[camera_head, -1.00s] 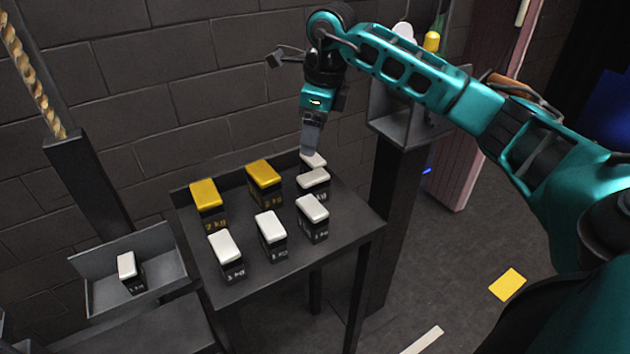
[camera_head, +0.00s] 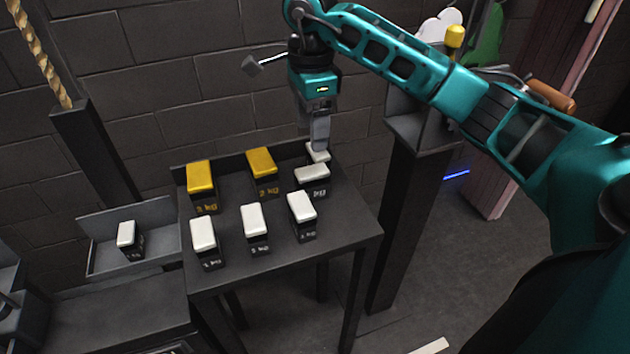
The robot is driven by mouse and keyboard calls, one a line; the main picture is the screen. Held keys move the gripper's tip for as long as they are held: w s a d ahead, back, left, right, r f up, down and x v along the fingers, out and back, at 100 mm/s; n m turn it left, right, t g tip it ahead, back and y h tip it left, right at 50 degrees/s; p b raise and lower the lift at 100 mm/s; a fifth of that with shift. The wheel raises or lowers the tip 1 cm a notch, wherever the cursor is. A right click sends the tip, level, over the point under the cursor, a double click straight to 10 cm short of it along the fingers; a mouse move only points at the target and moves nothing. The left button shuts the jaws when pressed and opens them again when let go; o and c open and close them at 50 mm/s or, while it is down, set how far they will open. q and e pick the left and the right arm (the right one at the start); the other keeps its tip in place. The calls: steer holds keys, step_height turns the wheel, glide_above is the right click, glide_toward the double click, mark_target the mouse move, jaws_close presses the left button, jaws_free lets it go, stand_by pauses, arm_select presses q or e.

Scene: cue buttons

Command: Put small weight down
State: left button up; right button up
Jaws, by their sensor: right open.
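Small weights with white tops and dark bodies marked 1 kg stand on a dark table (camera_head: 285,258). Three are in the front row: left (camera_head: 204,235), middle (camera_head: 253,222) and right (camera_head: 302,210). One (camera_head: 312,175) stands behind them at the right, turned differently, and another (camera_head: 317,152) is at the back right corner, partly hidden. My right gripper (camera_head: 321,140) points down, open, right at that corner weight. Whether it touches the weight I cannot tell. My left gripper is not in view.
Two yellow-topped 2 kg weights, left (camera_head: 201,178) and right (camera_head: 262,163), stand in the back row. A grey tray (camera_head: 100,262) at left holds another white-topped weight (camera_head: 126,235). A grey box on a post (camera_head: 398,215) stands right of the table.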

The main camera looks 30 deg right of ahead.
mark_target(312, 170)
step_height(312, 170, down, 7)
steer(key=shift+f, duration=0.2)
steer(key=f, duration=0.5)
steer(key=shift+w+d+f, duration=0.1)
steer(key=shift+w+d, duration=0.2)
steer(key=shift+w, duration=0.05)
jaws_close()
stand_by(0.3)
steer(key=shift+w, duration=0.1)
stand_by(0.3)
